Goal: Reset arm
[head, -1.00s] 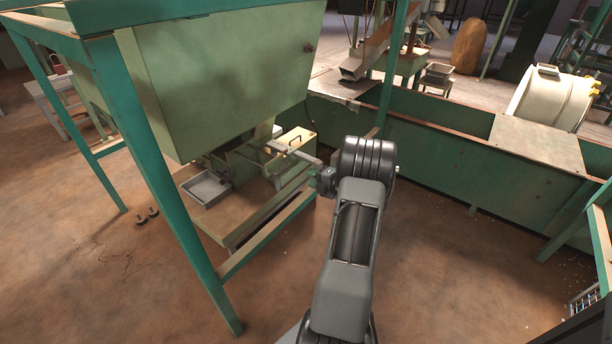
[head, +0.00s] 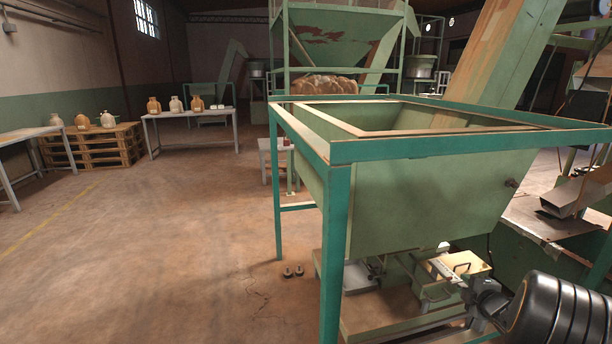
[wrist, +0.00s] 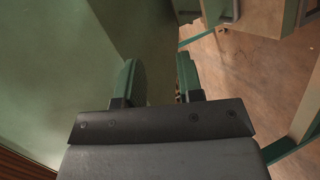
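My arm's dark wrist (head: 560,312) shows at the lower right of the head view. The green hopper (head: 430,200) stands in a teal frame (head: 336,230) above and behind the gripper. Whether the gripper touches anything there cannot be told.
A grey tray (head: 358,278) sits below the hopper. Tables with jars (head: 190,115) and a wooden pallet (head: 90,148) stand at the back left. The floor at left is clear.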

